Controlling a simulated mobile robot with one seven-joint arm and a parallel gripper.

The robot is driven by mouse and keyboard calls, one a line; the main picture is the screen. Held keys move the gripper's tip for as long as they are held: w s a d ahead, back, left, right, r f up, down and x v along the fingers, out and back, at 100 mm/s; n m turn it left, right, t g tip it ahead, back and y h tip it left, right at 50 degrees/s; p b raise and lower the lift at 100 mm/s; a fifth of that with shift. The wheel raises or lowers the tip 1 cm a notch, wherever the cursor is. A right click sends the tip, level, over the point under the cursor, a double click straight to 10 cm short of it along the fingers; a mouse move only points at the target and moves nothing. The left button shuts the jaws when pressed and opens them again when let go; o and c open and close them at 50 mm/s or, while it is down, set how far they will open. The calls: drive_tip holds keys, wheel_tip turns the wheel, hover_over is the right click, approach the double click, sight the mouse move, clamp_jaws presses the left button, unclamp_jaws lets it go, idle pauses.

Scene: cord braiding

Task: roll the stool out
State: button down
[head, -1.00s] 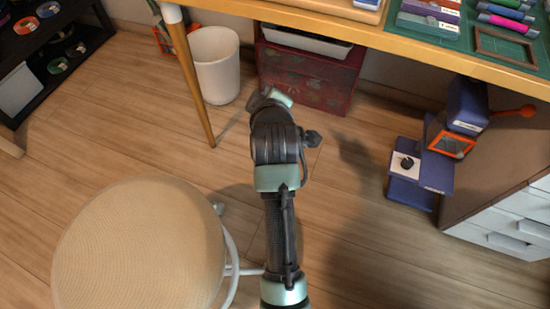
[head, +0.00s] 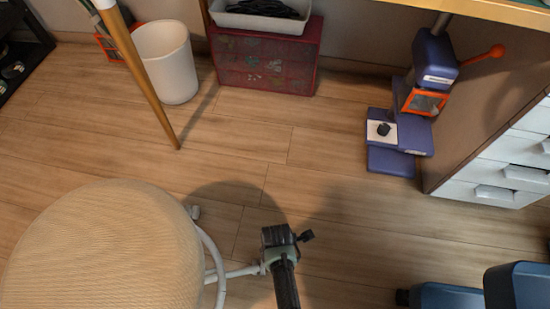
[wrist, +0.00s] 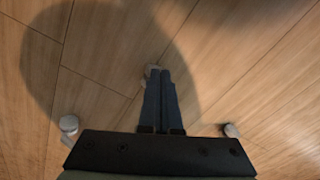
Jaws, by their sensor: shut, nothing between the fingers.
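The stool has a round beige woven seat (head: 95,250) that fills the lower left of the head view. A white ring and leg (head: 215,265) show at its right side, with a small caster by the seat's edge. My gripper is low beside the stool's right side; its fingers are hidden in the head view. In the wrist view, my gripper (wrist: 160,72) has its two dark fingers together, empty, pointing at the floor. Pale casters (wrist: 68,124) show around it, one just at the fingertips. I cannot tell whether the fingers touch it.
A wooden table leg (head: 140,75) stands beyond the stool, near a white bin (head: 168,62) and a red drawer box (head: 265,60). A blue press (head: 405,130) stands at the right, by a white drawer unit (head: 500,170). The wood floor between is clear.

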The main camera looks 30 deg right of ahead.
sight(263, 267)
wheel_tip(263, 267, down, 5)
drive_tip(key=b, duration=0.3)
drive_tip(key=a, duration=0.1)
drive_tip(key=a+b, duration=0.1)
drive_tip(key=a, duration=0.1)
drive_tip(key=shift+w, duration=0.3)
drive_tip(key=shift+w+a+r, duration=0.1)
drive_tip(key=shift+a+r, duration=0.1)
drive_tip(key=shift+a, duration=0.3)
